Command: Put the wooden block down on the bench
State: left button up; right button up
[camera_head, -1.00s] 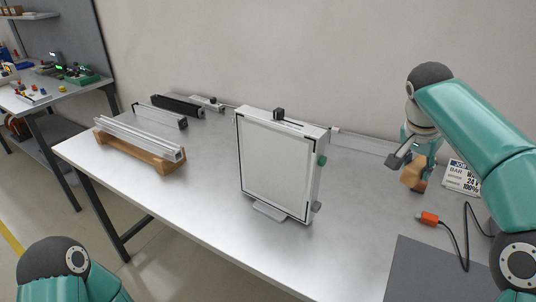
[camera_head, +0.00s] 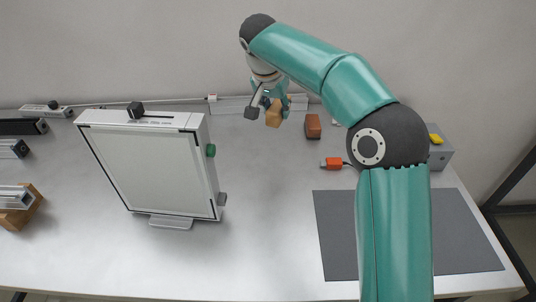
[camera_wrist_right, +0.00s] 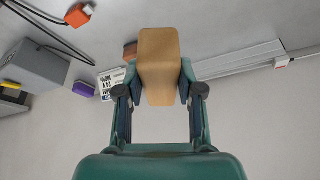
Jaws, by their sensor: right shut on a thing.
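The wooden block (camera_head: 273,116) is light tan. My right gripper (camera_head: 268,102) is shut on it near the back of the bench (camera_head: 265,205), right of the white panel. In the right wrist view the block (camera_wrist_right: 159,58) stands out between the two fingers of my right gripper (camera_wrist_right: 160,88). It hides part of a reddish-brown block behind it. I cannot tell how much gap lies between the held block and the bench top. My left gripper is not in view.
A reddish-brown block (camera_head: 313,127) stands just right of the held block. An orange plug (camera_head: 332,163) with a cable lies nearer. A framed white panel (camera_head: 150,168) stands left. A grey mat (camera_head: 335,235) and grey box (camera_head: 440,155) are right. Bench between panel and mat is clear.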

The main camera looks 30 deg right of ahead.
notch_tip(320, 180, down, 15)
jog(key=shift+f+b, duration=0.1)
jog(key=shift+b, duration=0.45)
jog(key=o, duration=1.1)
jog(key=v, duration=1.2)
jog(key=shift+s+d, duration=0.1)
